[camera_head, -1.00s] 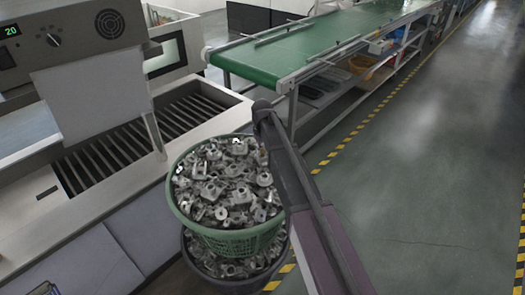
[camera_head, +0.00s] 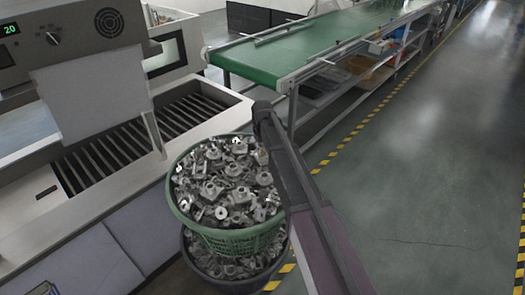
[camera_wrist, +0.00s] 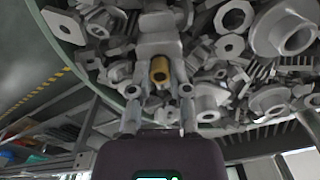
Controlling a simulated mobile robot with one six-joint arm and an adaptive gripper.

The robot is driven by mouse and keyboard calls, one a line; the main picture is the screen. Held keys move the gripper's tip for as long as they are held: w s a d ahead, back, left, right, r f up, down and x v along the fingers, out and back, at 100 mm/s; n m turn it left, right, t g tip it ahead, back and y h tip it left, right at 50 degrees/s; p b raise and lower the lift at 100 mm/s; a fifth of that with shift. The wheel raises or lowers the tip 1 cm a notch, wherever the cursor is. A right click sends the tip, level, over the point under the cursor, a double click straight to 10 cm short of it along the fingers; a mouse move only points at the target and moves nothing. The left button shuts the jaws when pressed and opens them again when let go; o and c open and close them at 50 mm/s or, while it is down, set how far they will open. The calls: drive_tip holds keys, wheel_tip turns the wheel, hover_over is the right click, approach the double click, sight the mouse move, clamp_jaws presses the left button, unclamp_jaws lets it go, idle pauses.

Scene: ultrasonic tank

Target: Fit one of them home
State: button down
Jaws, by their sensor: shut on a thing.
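Grey metal castings (camera_head: 222,190) fill a green basket (camera_head: 185,222) in a jumbled heap. My gripper (camera_wrist: 160,98) shows at the bottom of the wrist view, its two fingers on either side of one grey casting (camera_wrist: 158,46). It is shut on this casting. A brass-coloured bush (camera_wrist: 160,70) sits in the casting's near face, between the fingers. Other castings (camera_wrist: 287,25) lie close behind and around it. I cannot tell whether the held casting touches them. In the head view my arm hides most of the gripper.
The green basket stands on a dark basket (camera_head: 235,270) with more castings. A steel tank bench (camera_head: 85,205) with a slatted opening (camera_head: 100,155) is at left. A green conveyor (camera_head: 310,45) is behind. Open floor (camera_head: 430,200) lies to the right, beyond yellow-black tape.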

drive_tip(key=shift+f, duration=0.25)
drive_tip(key=c, duration=0.5)
unclamp_jaws()
drive_tip(key=s+d, duration=0.3)
drive_tip(key=d, duration=0.1)
drive_tip(key=s+d+m, duration=0.1)
drive_tip(key=s+d, duration=0.3)
drive_tip(key=s+d+m, duration=0.1)
drive_tip(key=s+d, duration=0.2)
drive_tip(key=d, duration=0.1)
drive_tip(key=shift+s, duration=0.3)
drive_tip(key=s+d+m, duration=0.3)
drive_tip(key=s+d, duration=0.8)
drive_tip(key=s, duration=0.4)
drive_tip(key=shift+s, duration=0.1)
